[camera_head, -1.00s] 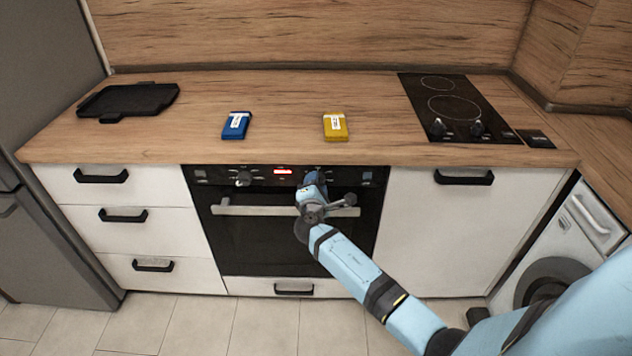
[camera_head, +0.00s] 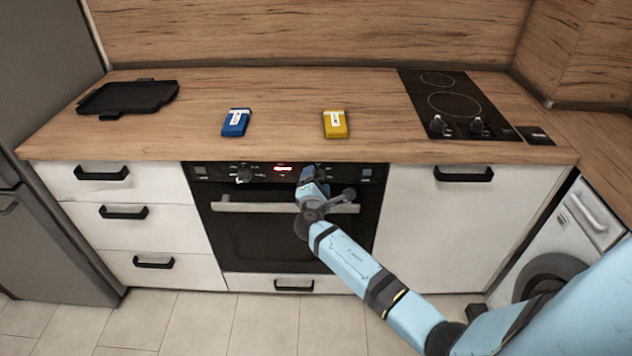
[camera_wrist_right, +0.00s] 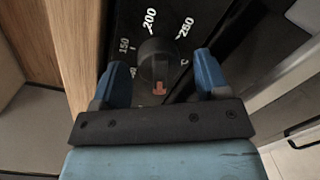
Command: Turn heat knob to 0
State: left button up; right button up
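The heat knob (camera_wrist_right: 156,52) is a dark round knob on the black oven panel. In the wrist view the numbers 150, 200 and 250 curve around it, and a red-orange mark (camera_wrist_right: 159,88) shows at its lower side, away from the 200. In the wrist view my right gripper (camera_wrist_right: 162,72) is open, its blue fingers on either side of the knob with gaps visible. In the head view my right gripper (camera_head: 308,178) is in front of the oven panel and hides this knob. My left gripper is not in view.
Another oven knob (camera_head: 243,174) and a red-lit display (camera_head: 283,168) are to the left. The oven handle (camera_head: 255,207) runs below the panel. A blue box (camera_head: 236,123), a yellow box (camera_head: 335,124), a black tray (camera_head: 128,97) and a hob (camera_head: 455,105) are on the counter.

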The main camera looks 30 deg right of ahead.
jog(key=v, duration=1.4)
jog(key=shift+w, duration=0.1)
